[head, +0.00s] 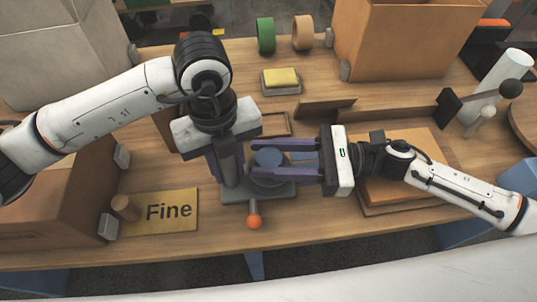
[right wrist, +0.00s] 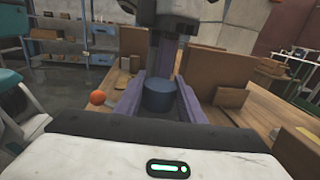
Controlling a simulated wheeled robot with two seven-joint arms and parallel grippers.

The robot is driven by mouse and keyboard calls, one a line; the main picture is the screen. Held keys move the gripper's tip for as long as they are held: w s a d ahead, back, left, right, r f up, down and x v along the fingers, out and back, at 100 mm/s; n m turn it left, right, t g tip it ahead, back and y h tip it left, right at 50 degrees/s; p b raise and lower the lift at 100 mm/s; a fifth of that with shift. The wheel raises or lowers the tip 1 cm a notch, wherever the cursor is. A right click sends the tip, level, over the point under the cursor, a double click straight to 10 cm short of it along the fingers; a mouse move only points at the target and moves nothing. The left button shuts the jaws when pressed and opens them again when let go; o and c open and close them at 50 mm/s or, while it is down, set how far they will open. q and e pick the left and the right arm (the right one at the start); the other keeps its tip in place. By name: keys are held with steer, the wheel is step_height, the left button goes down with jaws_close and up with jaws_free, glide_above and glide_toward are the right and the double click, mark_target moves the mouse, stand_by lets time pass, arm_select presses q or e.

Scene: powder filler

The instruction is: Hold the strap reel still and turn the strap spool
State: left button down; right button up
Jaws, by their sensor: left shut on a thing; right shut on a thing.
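The strap reel (head: 283,191) is a grey base on the table with an upright part and an orange ball handle. The strap spool (head: 268,158) is a round blue-grey cylinder on it. My left gripper (head: 228,178) comes down from above and is shut on the reel's upright part, which its fingers partly hide. My right gripper (head: 252,161) reaches in from the right, its two purple fingers level, shut on the spool. The spool (right wrist: 160,97) also shows between the purple fingers in the right wrist view, with the orange ball (right wrist: 97,98) to the left.
A "Fine" plate (head: 168,212) lies left of the reel. A large cardboard box (head: 405,40) stands at the back right. A yellow sponge (head: 282,78) sits in a dish behind the reel, with green tape (head: 265,35) beyond. A brown board (head: 400,150) lies under my right arm.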

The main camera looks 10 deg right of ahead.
steer(key=shift+m+t+h, duration=0.6)
steer(key=shift+m+t, duration=0.9)
steer(key=shift+t, duration=0.7)
steer(key=shift+t, duration=0.3)
steer(key=o, duration=1)
steer(key=shift+o, duration=0.2)
steer(key=v, duration=1.2)
steer(key=shift+r, duration=0.15)
